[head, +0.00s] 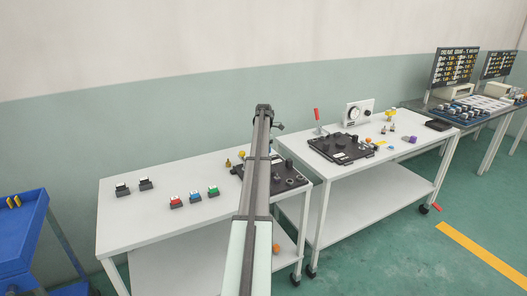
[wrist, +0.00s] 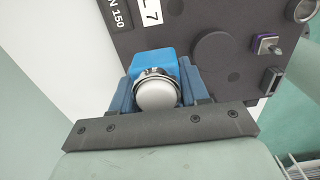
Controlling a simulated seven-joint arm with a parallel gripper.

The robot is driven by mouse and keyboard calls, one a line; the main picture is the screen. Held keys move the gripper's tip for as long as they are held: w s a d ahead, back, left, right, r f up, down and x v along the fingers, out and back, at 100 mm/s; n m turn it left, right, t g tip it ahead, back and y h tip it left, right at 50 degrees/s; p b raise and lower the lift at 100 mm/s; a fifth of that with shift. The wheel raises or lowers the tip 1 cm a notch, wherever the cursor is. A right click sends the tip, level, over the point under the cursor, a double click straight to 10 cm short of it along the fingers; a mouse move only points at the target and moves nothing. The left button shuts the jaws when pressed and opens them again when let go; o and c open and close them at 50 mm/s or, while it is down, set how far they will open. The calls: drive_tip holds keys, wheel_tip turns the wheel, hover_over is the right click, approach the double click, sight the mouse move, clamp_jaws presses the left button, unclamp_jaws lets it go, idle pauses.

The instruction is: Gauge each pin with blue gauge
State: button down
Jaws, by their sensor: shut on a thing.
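In the wrist view, my gripper (wrist: 157,82) is shut on a blue gauge (wrist: 152,58) with a chrome collar and a pale round end facing the camera. The held gauge is over or beside the edge of a dark fixture plate (wrist: 195,25); contact cannot be told. In the head view, the dark plate (head: 287,178) is partly hidden by my arm, and my gripper cannot be made out. Red (head: 176,202), blue (head: 195,196) and green (head: 213,191) items stand left of the arm.
Two black items (head: 122,189) stand on the left of the white table (head: 140,222). A second table holds another dark plate (head: 340,148), a red lever (head: 317,116) and a dial box (head: 359,113). A blue cart (head: 22,235) is at far left. The white table's front left is clear.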

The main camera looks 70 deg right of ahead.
drive_tip(key=shift+f, duration=1.05)
drive_tip(key=shift+c, duration=2.4)
unclamp_jaws()
wheel_tip(320, 180, up, 14)
drive_tip(key=shift+f, duration=0.1)
